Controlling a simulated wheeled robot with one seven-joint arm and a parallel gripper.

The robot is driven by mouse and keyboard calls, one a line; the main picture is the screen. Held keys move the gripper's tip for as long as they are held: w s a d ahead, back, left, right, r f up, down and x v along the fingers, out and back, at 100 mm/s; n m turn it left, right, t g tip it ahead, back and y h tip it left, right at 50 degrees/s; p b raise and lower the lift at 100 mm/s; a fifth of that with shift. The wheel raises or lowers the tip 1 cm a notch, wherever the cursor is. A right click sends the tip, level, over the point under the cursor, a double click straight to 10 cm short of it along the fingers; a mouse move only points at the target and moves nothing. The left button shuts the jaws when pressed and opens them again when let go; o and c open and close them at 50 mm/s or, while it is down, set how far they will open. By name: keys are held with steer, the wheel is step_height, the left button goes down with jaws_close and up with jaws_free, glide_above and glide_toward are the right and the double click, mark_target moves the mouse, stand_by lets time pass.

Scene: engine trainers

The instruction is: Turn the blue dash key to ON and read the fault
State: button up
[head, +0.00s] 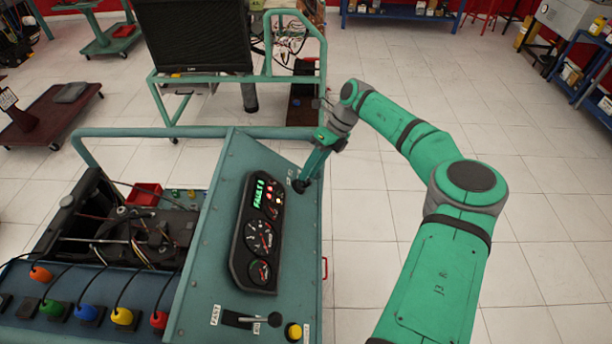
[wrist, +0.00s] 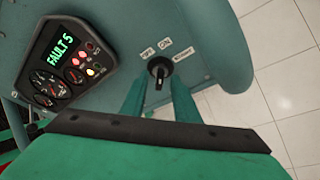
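The dash panel is blue-green, and its key switch (wrist: 159,70) looks black in the wrist view, with its grip roughly upright in the picture. Small labels sit around it: OFF at its upper left, ON above, and a third at right that is hard to read. The key switch also shows in the head view (head: 300,186). The gauge cluster's display (wrist: 61,50) is lit green and reads FAULT 5; it also glows in the head view (head: 259,193). My gripper (wrist: 157,86) is open, its two green fingers apart, just below the key in the wrist view, not closed on it.
The gauge cluster (head: 238,262) has lit red and amber lamps. A black lever (head: 240,319) and a yellow button (head: 293,332) sit on the panel's near end. Coloured plugs line the left front. A second trainer frame (head: 267,73) stands behind; tiled floor is clear at right.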

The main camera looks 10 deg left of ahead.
steer(key=v, duration=0.8)
steer(key=shift+s+d, duration=0.1)
steer(key=shift+s, duration=0.1)
